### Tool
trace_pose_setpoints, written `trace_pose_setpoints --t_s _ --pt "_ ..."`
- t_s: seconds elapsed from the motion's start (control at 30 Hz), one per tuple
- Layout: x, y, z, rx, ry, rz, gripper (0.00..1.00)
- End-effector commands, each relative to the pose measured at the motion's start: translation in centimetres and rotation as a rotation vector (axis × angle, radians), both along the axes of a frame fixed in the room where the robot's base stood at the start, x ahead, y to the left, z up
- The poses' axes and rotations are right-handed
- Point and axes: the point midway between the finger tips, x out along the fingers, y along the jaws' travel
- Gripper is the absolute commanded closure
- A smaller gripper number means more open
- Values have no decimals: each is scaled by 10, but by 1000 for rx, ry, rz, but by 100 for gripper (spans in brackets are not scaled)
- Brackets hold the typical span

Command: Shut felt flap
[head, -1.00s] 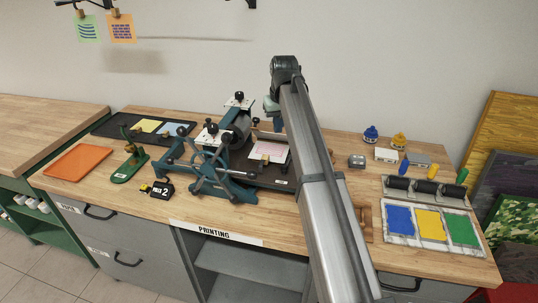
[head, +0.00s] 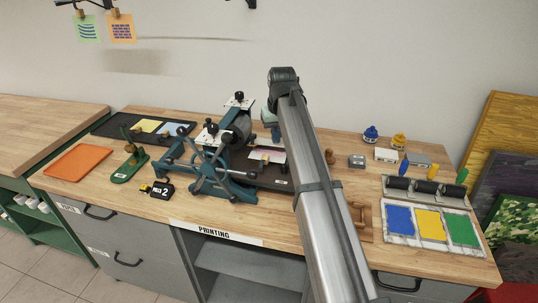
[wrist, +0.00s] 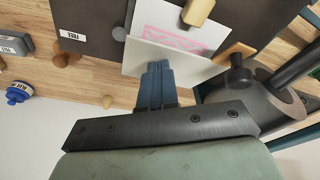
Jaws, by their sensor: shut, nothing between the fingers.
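The pale felt flap (wrist: 165,60) stands tilted over the press bed in the wrist view, with a sheet with a pink print (wrist: 185,38) partly showing beyond it. In the head view, the flap (head: 271,155) looks like a pale panel next to the press roller. My gripper (wrist: 157,68) is shut and empty. Its blue fingertips are at the flap's near face and appear to touch it. In the head view, my gripper (head: 276,133) is above the back of the bed, partly hidden by my arm.
The press (head: 215,160) with its spoked wheel stands left of the flap. A wooden block (wrist: 198,12) sits on the bed by the print. Ink bottles (head: 371,134), rollers (head: 426,187) and colour pads (head: 430,224) lie to the right. An orange tray (head: 78,161) is far left.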

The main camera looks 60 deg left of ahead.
Motion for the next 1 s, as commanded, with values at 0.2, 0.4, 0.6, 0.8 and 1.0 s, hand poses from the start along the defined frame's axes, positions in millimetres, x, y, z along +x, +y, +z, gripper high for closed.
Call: trace_pose_setpoints --t_s 0.2,0.4,0.6,0.8,1.0 --pt "-3 -3 -5 0 0 0 100" --pt "-6 -6 -11 1 0 0 100" --pt "-7 -7 -16 1 0 0 100" --pt "-10 -10 -24 0 0 0 100" --pt "-10 -10 -28 0 0 0 100"
